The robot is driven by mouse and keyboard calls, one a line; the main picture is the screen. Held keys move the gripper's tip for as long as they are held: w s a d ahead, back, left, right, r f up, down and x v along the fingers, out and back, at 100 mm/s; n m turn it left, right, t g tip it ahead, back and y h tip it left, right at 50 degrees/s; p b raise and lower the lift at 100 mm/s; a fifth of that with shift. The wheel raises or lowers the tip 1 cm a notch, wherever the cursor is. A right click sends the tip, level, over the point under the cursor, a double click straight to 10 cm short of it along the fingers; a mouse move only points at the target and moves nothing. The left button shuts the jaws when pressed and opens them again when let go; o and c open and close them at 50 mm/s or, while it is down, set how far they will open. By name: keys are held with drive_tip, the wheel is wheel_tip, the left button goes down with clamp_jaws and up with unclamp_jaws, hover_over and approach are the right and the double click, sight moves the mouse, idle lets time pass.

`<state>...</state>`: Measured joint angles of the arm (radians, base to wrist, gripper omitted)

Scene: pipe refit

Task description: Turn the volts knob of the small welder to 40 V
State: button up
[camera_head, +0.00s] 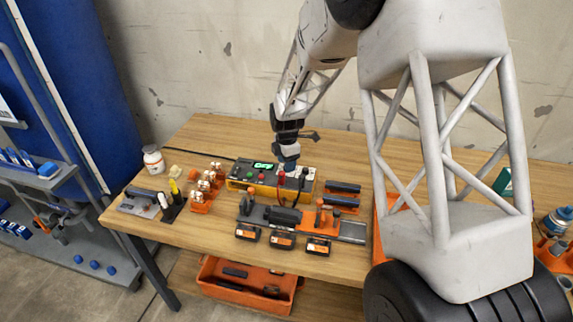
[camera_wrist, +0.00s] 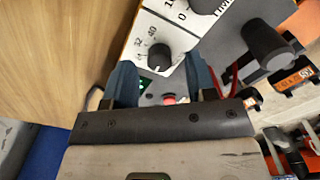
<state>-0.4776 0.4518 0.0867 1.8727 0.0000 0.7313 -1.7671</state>
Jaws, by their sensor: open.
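The small welder (camera_head: 270,176) is a low yellow and grey box with a lit green display on the workbench. In the wrist view its white panel (camera_wrist: 150,22) carries a black round knob (camera_wrist: 160,54) with numerals including 32 and 40 beside it. The knob's exact pointer reading is too small to tell. My gripper (camera_head: 287,160) is above the right part of the welder, pointing down. In the wrist view my gripper (camera_wrist: 160,66) is open, its two blue fingers on either side of the knob's near end; I cannot tell whether they touch it.
A second black knob (camera_wrist: 204,4) is at the panel's top edge, and a thick dark cylinder (camera_wrist: 267,44) stands to the right. A dark and orange clamp-like tool (camera_head: 285,215) and several batteries (camera_head: 282,241) lie in front of the welder. Orange holders (camera_head: 203,197) stand left.

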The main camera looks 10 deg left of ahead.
drive_tip(key=shift+f, duration=0.6)
drive_tip(key=c, duration=0.9)
